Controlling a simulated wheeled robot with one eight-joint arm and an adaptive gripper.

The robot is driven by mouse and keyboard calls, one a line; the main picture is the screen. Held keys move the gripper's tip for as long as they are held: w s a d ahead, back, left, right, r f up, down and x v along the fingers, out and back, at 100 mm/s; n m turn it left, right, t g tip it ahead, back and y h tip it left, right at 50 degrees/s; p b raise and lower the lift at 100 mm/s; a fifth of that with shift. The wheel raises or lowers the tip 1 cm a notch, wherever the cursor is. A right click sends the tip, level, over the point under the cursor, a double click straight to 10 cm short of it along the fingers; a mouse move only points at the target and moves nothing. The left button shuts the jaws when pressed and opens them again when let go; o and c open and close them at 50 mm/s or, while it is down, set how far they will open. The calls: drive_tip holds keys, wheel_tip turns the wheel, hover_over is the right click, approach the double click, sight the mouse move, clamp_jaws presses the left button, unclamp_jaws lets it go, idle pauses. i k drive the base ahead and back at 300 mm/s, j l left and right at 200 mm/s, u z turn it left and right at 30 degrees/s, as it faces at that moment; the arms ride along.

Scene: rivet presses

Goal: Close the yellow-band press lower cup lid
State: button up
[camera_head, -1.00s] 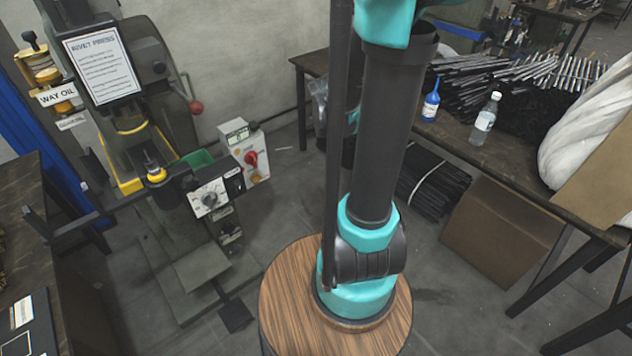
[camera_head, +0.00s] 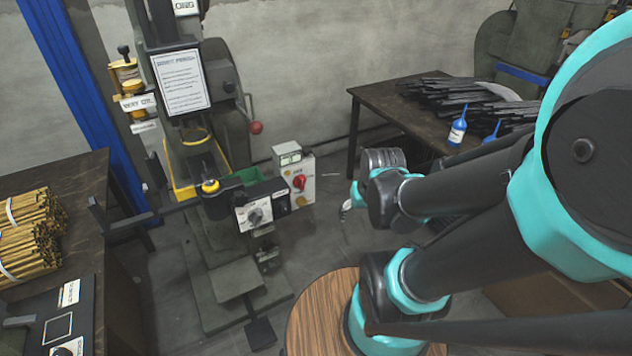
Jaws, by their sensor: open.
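The press with the yellow band (camera_head: 222,90) stands at the left of centre, with a "Rivet Press" sheet on its front. My arm reaches in from the right. My gripper (camera_head: 346,209) is mostly hidden by my wrist; only a small part shows, open, over the floor right of the press and well apart from it.
A control box with a dial (camera_head: 261,212) juts out in front of the press. A white box with a red knob (camera_head: 294,178) stands to its right. A red-ball lever (camera_head: 255,127) sticks out at the press's side. A table with golden rods (camera_head: 30,225) is at left.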

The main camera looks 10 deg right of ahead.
sight(117, 97)
drive_tip(key=u, duration=1.25)
